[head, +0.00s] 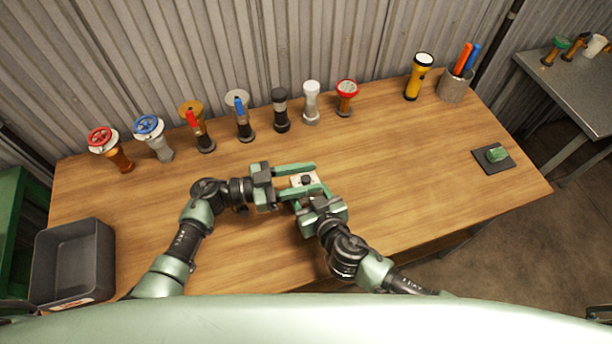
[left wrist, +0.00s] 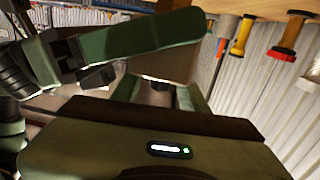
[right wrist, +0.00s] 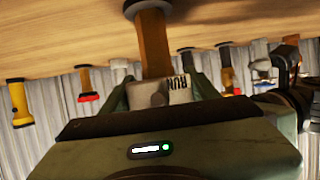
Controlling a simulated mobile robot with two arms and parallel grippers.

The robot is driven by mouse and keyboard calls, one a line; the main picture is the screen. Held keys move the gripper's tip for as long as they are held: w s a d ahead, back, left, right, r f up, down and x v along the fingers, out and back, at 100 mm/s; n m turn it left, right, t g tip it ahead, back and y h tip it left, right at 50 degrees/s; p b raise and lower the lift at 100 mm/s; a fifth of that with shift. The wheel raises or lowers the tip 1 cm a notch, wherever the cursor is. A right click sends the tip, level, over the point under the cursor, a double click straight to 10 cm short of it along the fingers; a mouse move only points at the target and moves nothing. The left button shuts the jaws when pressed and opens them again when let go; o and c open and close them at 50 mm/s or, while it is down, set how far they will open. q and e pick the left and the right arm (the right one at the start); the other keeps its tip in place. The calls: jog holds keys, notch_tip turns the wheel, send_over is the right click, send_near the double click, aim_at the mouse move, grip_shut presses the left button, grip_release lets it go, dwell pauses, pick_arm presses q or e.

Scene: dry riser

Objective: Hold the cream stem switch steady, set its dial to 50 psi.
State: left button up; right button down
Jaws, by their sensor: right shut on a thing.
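The cream stem switch (head: 294,181) stands near the middle front of the table, a black dial (head: 306,180) on its head. My right gripper (right wrist: 160,92) is shut on the head from the front. My left gripper (head: 297,180) reaches in from the left, fingers apart on either side of the head. In the left wrist view the dial (left wrist: 156,85) shows dark between its fingers; contact is unclear. The dial's setting is too small to read.
Several valves and torch-like fittings stand along the back, including a red-topped one (head: 347,92). A yellow torch (head: 418,77) and a pen cup (head: 453,88) are back right. A green object (head: 497,153) rests on a black pad. A grey tray (head: 104,262) is left. The table's middle right is clear.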

pick_arm(q)
grip_shut()
jog(key=shift+g, duration=0.3)
jog(key=shift+w+m+g, duration=0.1)
jog(key=shift+m+g, duration=0.9)
jog(key=shift+g, duration=0.2)
jog(key=shift+d+f+m+g, duration=0.1)
jog(key=shift+m+g, duration=0.85)
jog(key=shift+g, duration=0.55)
jog(key=shift+d+m+g, duration=0.1)
jog(key=shift+m+g, duration=0.85)
jog(key=shift+g, duration=0.55)
jog(key=shift+a+m+g+y, duration=0.1)
jog(key=shift+m+g+y, duration=0.2)
jog(key=shift+g, duration=0.1)
jog(key=shift+o, duration=0.6)
grip_release()
jog(key=shift+a, duration=0.1)
